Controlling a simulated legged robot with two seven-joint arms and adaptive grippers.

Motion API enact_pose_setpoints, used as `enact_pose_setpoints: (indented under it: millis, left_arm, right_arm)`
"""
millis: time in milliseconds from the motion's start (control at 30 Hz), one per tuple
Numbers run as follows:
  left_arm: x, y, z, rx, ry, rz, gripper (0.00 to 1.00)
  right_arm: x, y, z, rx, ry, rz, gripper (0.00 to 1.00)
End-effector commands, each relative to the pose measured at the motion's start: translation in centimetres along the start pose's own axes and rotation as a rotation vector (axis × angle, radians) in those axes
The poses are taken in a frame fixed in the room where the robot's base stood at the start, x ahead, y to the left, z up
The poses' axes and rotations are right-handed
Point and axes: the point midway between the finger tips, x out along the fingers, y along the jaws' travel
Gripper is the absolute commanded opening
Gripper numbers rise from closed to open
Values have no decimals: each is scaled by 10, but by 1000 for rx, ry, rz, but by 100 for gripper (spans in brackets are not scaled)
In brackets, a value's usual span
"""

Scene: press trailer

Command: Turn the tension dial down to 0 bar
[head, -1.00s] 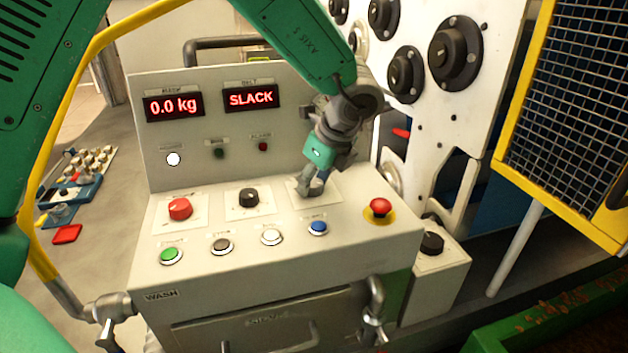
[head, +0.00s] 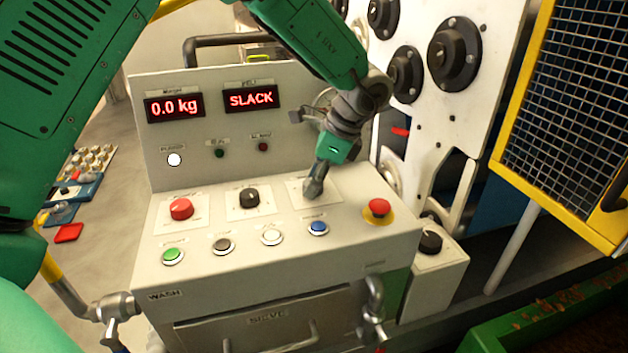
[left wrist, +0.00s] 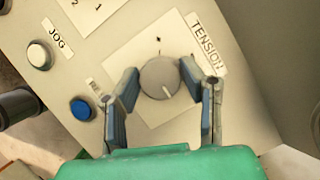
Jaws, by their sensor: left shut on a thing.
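The tension dial (left wrist: 159,79) is a round grey knob with a white pointer line, on a white plate beside the TENSION label (left wrist: 207,45) in the left wrist view. My left gripper (left wrist: 159,80) has its two fingers on either side of the knob and is shut on it. The display above reads SLACK (head: 251,98). My right gripper is not in view.
A red knob (head: 181,209) and a black knob (head: 249,197) sit left of the gripper. A blue button (head: 318,228) lies just in front, and a red mushroom button (head: 379,208) to the right. A mesh guard (head: 560,110) stands at the far right.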

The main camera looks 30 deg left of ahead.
Motion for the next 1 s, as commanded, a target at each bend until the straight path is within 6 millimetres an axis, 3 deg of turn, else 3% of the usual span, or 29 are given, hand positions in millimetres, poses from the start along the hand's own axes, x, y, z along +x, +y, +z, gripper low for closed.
enact_pose_setpoints:
  millis: [433, 467, 500, 833, 1000]
  left_arm:
    - [-2, -3, 0, -10, 5, -5, 7]
    - [-2, -3, 0, -10, 5, -5, 43]
    - [-2, -3, 0, -10, 5, -5, 55]
    - [-2, 0, 0, -9, 3, -1, 55]
    - [-19, -1, 0, -9, 4, -3, 55]
  right_arm:
    - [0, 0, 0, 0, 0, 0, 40]
    - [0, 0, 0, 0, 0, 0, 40]
    - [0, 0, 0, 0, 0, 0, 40]
    - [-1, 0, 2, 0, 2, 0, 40]
    - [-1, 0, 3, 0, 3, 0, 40]
